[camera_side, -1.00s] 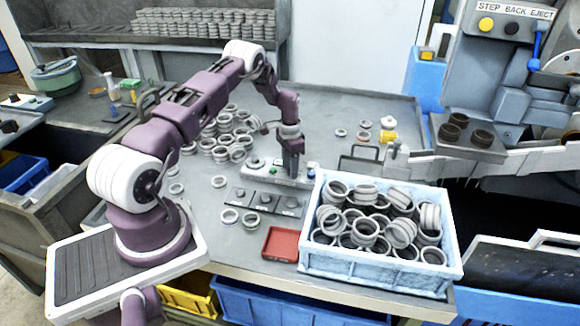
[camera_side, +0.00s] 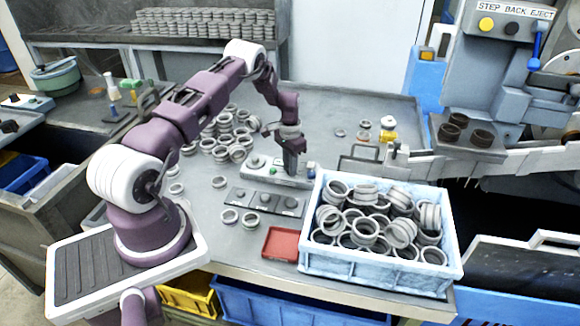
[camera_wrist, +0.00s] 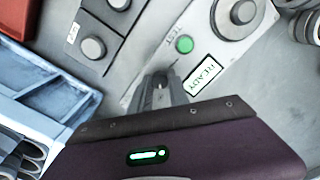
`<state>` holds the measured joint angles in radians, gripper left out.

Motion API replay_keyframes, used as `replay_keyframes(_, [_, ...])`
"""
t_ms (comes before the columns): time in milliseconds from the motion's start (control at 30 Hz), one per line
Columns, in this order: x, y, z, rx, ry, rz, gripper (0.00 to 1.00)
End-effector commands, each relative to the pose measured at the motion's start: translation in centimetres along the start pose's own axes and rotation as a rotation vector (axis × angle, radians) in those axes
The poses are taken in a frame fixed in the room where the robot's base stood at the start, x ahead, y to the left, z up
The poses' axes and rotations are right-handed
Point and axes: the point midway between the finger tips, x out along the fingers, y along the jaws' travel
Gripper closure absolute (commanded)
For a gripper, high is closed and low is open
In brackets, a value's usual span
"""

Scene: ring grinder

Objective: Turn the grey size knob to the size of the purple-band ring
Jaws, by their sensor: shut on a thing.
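My gripper (camera_side: 291,172) is low over the right part of the pale panel (camera_side: 256,177), between the green TEST button and the blue part at the panel's right end. In the wrist view my gripper (camera_wrist: 162,84) is shut on the grey size knob, which the fingers almost wholly hide; its setting cannot be read. The green TEST button (camera_wrist: 184,44) and a READY display (camera_wrist: 205,75) are beside the fingers. A round grey fitting (camera_wrist: 235,14) is farther along the panel. Two loose rings (camera_side: 229,216) (camera_side: 250,219) lie in front; their band colours are too small to tell surely.
A grey plate with several round knobs (camera_side: 265,200) lies in front of the panel. A red tray (camera_side: 279,243) and a pale blue bin of rings (camera_side: 380,268) stand to the front right. Many loose rings (camera_side: 222,142) lie behind. The bench behind right is mostly clear.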

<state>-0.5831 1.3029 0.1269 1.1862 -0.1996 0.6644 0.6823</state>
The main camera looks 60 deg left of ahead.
Motion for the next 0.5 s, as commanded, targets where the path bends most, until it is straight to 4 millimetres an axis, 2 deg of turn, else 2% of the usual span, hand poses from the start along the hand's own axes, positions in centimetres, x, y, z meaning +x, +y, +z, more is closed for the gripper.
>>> replay_keyframes(500, [-0.08,-0.01,-0.04,-0.476,0.001,-0.001,1.0])
